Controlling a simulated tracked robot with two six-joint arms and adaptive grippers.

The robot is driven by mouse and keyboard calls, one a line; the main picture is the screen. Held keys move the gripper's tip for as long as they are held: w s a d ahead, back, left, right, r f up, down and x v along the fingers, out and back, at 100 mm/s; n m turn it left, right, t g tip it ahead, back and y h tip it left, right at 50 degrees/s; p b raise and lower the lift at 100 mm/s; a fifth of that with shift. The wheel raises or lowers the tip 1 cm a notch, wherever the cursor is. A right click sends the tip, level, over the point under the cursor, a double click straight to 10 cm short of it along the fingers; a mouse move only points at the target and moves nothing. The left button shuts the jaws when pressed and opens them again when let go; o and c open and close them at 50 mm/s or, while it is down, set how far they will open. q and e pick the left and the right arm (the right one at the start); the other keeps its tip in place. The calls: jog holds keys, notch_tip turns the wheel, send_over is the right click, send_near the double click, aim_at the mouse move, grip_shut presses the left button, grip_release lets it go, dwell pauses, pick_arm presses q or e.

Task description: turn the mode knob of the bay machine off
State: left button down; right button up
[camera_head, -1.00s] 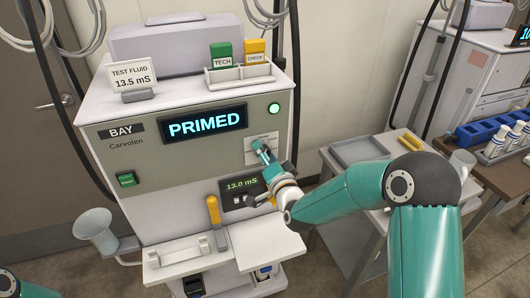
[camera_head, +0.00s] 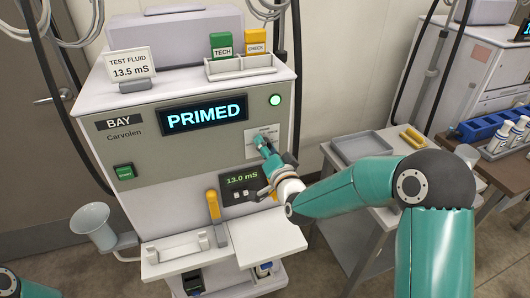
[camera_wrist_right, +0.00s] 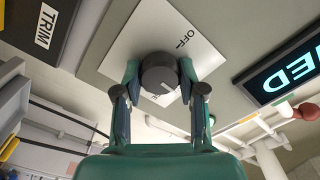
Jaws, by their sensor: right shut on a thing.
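The bay machine (camera_head: 150,150) stands at the left with its screen (camera_head: 204,114) reading PRIMED. A white plate (camera_head: 250,150) on its front right carries the mode knob, which my gripper hides in the head view. In the right wrist view the dark round knob (camera_wrist_right: 159,72) sits on the plate, with the OFF label (camera_wrist_right: 187,38) up and right of it. The knob's light mark points down and right, away from OFF. My right gripper (camera_head: 262,142) is shut on the knob, one finger on each side (camera_wrist_right: 159,76). My left gripper is out of view.
Below the knob are a small display (camera_head: 241,180) reading 13.0 mS, a yellow lever (camera_head: 213,205) and a white shelf (camera_head: 265,243). A side table with a grey tray (camera_head: 361,148) stands to the right.

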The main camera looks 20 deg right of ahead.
jog(key=n+b, duration=0.1)
jog(key=b, duration=0.1)
jog(key=n+b, duration=0.4)
jog(key=b, duration=0.1)
jog(key=shift+f, duration=0.3)
jog(key=n+b, duration=0.2)
jog(key=shift+n, duration=0.4)
jog(key=shift+r+n+b, duration=0.15)
jog(key=shift+n+b, duration=0.35)
jog(key=shift+n, duration=0.3)
jog(key=n+b, duration=0.1)
jog(key=n, duration=0.1)
jog(key=shift+a+n, duration=0.1)
jog(key=shift+n, duration=0.3)
jog(key=n, duration=0.2)
jog(key=shift+n, duration=2.1)
jog(key=shift+a, duration=0.1)
